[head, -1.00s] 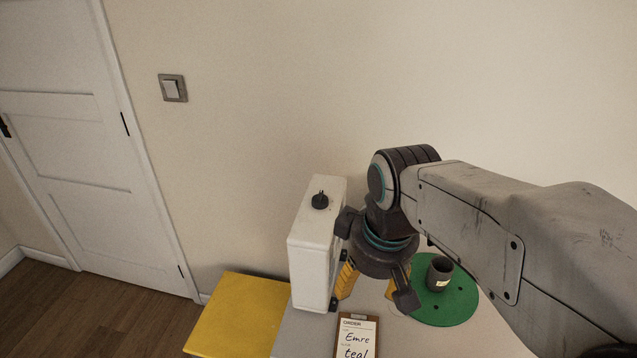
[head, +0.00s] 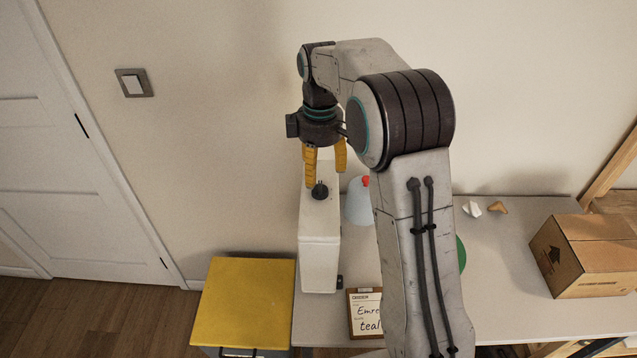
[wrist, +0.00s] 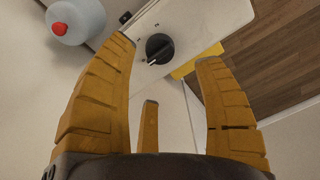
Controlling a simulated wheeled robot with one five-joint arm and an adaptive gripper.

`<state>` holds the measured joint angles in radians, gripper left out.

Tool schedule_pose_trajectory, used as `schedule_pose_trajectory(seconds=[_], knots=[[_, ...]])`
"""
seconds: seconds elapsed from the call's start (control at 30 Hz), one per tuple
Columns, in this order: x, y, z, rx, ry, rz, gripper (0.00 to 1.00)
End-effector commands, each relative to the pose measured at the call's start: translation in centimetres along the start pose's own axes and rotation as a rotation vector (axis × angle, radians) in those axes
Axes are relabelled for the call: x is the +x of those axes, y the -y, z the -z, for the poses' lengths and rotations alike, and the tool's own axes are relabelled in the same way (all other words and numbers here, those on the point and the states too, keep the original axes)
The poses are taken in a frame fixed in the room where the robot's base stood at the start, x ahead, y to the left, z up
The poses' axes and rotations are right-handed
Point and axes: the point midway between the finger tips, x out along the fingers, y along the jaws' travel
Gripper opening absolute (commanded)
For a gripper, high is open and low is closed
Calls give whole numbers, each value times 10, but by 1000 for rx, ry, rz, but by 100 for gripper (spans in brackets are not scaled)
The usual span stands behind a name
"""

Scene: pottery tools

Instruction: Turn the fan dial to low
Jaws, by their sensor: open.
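The fan dial is a black round knob (head: 320,191) on top of an upright white box (head: 319,245) at the table's left end. In the wrist view the dial (wrist: 159,48) shows a pale pointer line toward its lower left, with small marks around it too small to read. My gripper (head: 325,180) has yellow fingers pointing down above the box top, close to the dial. The wrist view shows the fingers (wrist: 168,55) spread with nothing between them; the dial lies beyond their tips. I cannot tell the exact gap to the dial.
A yellow-topped bin (head: 243,302) stands left of the table. A bluish bottle with a red cap (head: 358,203) stands behind my arm. An order clipboard (head: 366,311), a cardboard box (head: 590,255) and small lumps (head: 472,208) are on the table (head: 520,290). A wall switch (head: 134,83) is at left.

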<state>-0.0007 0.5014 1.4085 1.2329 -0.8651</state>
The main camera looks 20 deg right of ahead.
Motion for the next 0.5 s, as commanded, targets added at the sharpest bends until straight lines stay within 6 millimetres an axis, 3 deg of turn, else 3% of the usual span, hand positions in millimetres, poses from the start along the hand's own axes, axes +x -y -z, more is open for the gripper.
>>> schedule_pose_trajectory(seconds=[0.5], knots=[[57,0,0,1,0,0,63]])
